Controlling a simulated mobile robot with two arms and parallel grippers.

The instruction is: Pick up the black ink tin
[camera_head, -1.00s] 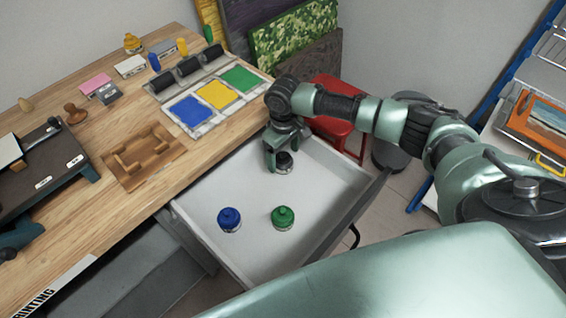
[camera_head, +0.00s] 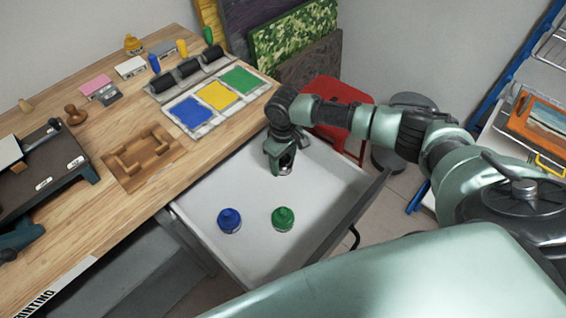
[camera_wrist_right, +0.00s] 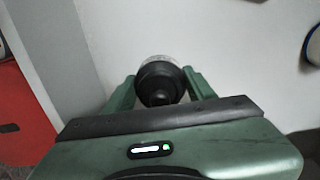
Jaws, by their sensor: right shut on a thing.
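The black ink tin (camera_wrist_right: 160,84) is between the two fingers of my right gripper in the right wrist view, its dark lid toward the camera and a pale base beyond. My right gripper (camera_wrist_right: 160,88) is shut on it. In the head view, my right gripper (camera_head: 280,167) points down at the far end of the open drawer (camera_head: 205,188). The tin (camera_head: 286,168) is mostly hidden by the fingers there, and I cannot tell whether it still touches the drawer floor.
A blue tin (camera_head: 229,220) and a green tin (camera_head: 283,219) stand in the drawer nearer me. The wooden worktop (camera_head: 75,225) borders the drawer on the left. A red stool (camera_head: 343,100) stands behind it.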

